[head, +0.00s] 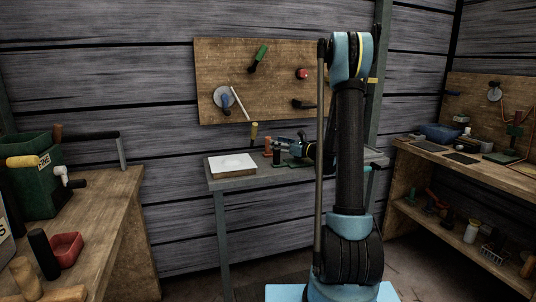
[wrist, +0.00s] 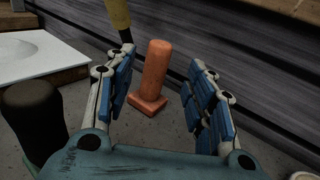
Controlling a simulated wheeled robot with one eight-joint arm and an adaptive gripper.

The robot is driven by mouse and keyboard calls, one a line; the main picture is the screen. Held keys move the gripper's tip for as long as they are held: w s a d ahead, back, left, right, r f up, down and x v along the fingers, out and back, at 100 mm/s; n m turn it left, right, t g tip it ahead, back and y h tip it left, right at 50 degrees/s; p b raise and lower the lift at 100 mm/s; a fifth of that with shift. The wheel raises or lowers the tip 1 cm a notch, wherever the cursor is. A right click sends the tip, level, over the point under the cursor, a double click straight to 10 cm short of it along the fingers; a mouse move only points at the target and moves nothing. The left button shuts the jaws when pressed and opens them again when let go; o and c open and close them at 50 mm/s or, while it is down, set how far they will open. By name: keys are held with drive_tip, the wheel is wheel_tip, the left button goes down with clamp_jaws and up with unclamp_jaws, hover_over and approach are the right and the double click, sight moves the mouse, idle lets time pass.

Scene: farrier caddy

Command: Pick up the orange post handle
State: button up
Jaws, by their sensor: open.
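The orange post handle (wrist: 155,72) stands upright on a square orange foot on the grey bench top in the wrist view. In the head view it is small, on the bench (head: 268,147) beside my gripper. My gripper (wrist: 160,95) is open, with blue-padded fingers on either side of the post's line. The post shows between the fingers, with gaps on both sides. I see no contact. In the head view my gripper (head: 290,148) is partly hidden by my arm and hard to make out.
A yellow-handled tool (wrist: 119,18) stands close behind the left finger. A dark rounded knob (wrist: 32,112) is at the left, near a white slab (wrist: 45,55). The plank wall (wrist: 240,60) runs close behind the post. In the head view, a tool board (head: 225,70) hangs above the bench.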

sight(268, 141)
drive_tip(key=shift+x, duration=3.15)
drive_tip(key=shift+s+r, duration=0.1)
clamp_jaws()
